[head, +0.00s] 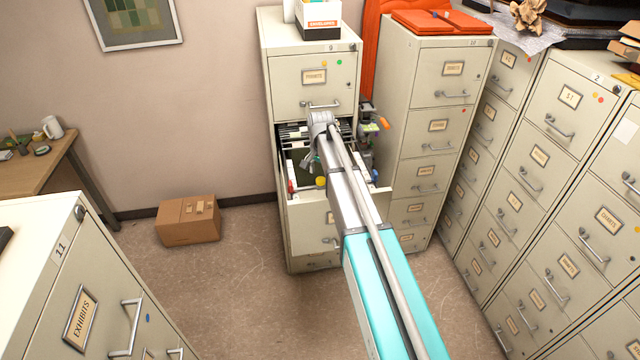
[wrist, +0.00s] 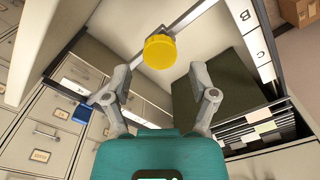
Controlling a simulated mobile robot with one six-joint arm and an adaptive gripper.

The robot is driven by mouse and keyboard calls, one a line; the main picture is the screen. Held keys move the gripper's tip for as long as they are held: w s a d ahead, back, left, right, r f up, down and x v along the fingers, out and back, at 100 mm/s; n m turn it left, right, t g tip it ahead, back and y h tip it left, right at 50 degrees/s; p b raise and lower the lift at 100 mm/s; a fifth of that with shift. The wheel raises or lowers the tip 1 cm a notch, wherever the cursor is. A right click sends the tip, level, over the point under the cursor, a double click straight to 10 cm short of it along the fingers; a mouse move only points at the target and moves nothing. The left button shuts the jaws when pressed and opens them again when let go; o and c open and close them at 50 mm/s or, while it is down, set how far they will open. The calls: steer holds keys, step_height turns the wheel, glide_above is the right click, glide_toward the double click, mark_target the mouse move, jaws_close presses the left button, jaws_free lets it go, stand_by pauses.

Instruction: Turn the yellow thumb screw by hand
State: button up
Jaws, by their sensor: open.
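The yellow thumb screw (wrist: 160,50) is a round ribbed knob in the wrist view, on a thin metal rail. In the head view, a small yellow spot (head: 320,182) inside the open drawer (head: 310,220) looks like the same knob. My gripper (wrist: 160,68) is open, its two grey fingers spread wide to the left and right of the knob. The knob lies slightly beyond the fingertips in the picture, and neither finger appears to touch it. In the head view my arm reaches down into the drawer and hides part of it.
Hanging folders (wrist: 255,130) with tabs and a dark green panel (wrist: 220,85) are in the drawer. Filing cabinets (head: 430,130) stand close on the right. A cardboard box (head: 187,220) sits on the floor at left, with open floor in front of it.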

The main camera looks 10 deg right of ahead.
mark_target(321, 182)
steer(key=shift+f+b, duration=0.6)
steer(key=shift+f, duration=0.35)
steer(key=shift+f+b, duration=0.35)
steer(key=shift+b, duration=0.05)
steer(key=c, duration=0.8)
